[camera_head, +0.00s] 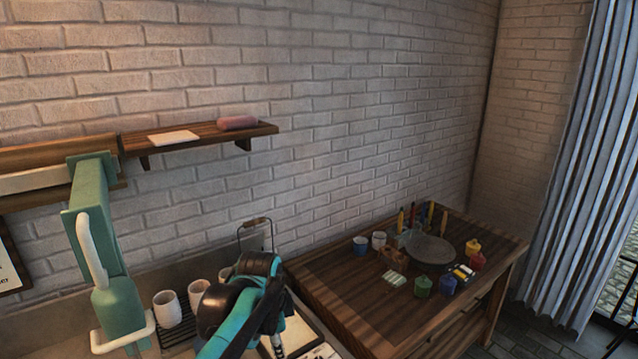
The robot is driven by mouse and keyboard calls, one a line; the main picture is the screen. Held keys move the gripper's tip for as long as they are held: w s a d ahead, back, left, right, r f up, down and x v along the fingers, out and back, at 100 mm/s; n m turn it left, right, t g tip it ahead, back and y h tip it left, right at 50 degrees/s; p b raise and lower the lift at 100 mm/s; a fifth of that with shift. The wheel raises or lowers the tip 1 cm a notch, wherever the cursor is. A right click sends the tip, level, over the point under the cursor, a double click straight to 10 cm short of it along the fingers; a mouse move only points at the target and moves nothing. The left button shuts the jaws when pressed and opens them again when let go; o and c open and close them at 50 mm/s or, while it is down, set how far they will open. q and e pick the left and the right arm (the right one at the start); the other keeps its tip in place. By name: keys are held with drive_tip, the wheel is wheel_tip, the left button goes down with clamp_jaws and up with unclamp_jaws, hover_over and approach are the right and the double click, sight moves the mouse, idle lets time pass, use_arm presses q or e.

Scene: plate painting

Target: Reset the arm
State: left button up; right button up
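One of my arms, black and teal, comes up from the bottom left of centre and bends over at its top; I take it for my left arm. Its far end points down to my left gripper (275,342), low in the view over a pale flat thing on the counter. The fingers are small and dark there, so I cannot tell whether they are open or shut. My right arm and gripper are not in view.
A green machine with a white tube (91,252) stands at left, beside white cups (167,309). A wooden table (325,277) at right bears a round grey plate (430,248), paint pots (423,286) and brushes. A shelf (195,141) hangs above.

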use_arm(q)
drive_tip(key=s+a+f+n+t, duration=0.2)
drive_tip(key=s+a+n, duration=0.2)
drive_tip(key=s+n, duration=0.3)
drive_tip(key=s+a+f+n+t, duration=0.2)
drive_tip(key=s+a+f+n, duration=0.1)
drive_tip(key=s+n, duration=0.5)
drive_tip(key=s+a, duration=0.1)
drive_tip(key=s, duration=0.2)
drive_tip(key=shift+s+a+n, duration=0.15)
drive_tip(key=shift+a+n, duration=0.15)
